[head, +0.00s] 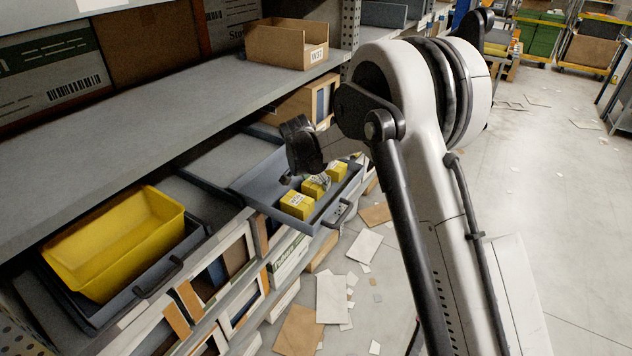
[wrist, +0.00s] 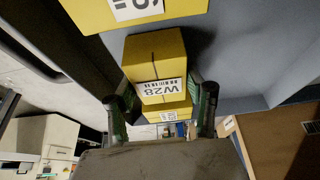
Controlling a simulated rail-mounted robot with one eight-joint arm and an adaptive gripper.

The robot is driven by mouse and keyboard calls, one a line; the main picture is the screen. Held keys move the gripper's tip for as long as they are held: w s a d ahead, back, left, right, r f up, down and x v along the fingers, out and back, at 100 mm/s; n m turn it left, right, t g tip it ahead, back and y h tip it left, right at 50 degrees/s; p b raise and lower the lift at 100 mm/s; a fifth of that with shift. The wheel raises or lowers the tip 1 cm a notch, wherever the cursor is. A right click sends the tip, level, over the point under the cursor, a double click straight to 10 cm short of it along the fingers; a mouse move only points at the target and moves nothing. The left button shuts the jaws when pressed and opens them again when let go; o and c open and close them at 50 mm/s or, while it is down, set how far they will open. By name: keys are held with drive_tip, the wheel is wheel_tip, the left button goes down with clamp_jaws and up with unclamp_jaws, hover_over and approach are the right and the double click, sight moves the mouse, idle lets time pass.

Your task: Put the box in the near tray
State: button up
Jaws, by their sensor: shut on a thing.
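Yellow labelled boxes stand in a row on the grey pulled-out tray (head: 258,190) at the centre of the head view. One sits at the front (head: 297,205) and one at the back (head: 337,171). My gripper (head: 317,179) reaches down over the middle of the row. In the wrist view its two fingers (wrist: 160,88) are shut on the sides of a yellow box marked W28 (wrist: 153,55). Other yellow boxes show above (wrist: 95,14) and below it (wrist: 168,112). I cannot tell whether the held box is clear of the tray floor. A nearer dark pulled-out tray (head: 190,240) holds an empty yellow bin (head: 85,268).
A grey shelf (head: 150,110) runs above the trays, with an open cardboard bin (head: 285,45) on it. Cartons line the rack below the trays. Paper and cardboard scraps (head: 332,300) lie on the floor. The aisle at right is largely clear.

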drive_tip(key=o, duration=1.2)
drive_tip(key=v, duration=1.2)
drive_tip(key=s+d+r+n, duration=0.1)
drive_tip(key=s+d+r, duration=0.6)
drive_tip(key=d+r, duration=0.15)
drive_tip(key=s+d+r+n+t+y, duration=0.1)
drive_tip(key=s+d+r, duration=0.2)
drive_tip(key=s+d, duration=0.15)
drive_tip(key=s+d+r+n+y, duration=0.1)
drive_tip(key=s+d+r, duration=0.25)
drive_tip(key=s, duration=0.25)
drive_tip(key=shift+s+d+f+n+t, duration=0.45)
drive_tip(key=shift+s+d+f, duration=0.75)
drive_tip(key=shift+s, duration=2.5)
drive_tip(key=shift+s+d+f+n+t, duration=0.4)
drive_tip(key=shift+s+d, duration=1.45)
drive_tip(key=shift+s, duration=1.9)
drive_tip(key=shift+s+d+f+n+t, duration=0.25)
drive_tip(key=shift+s+d+f+n, duration=0.9)
drive_tip(key=shift+s, duration=2.55)
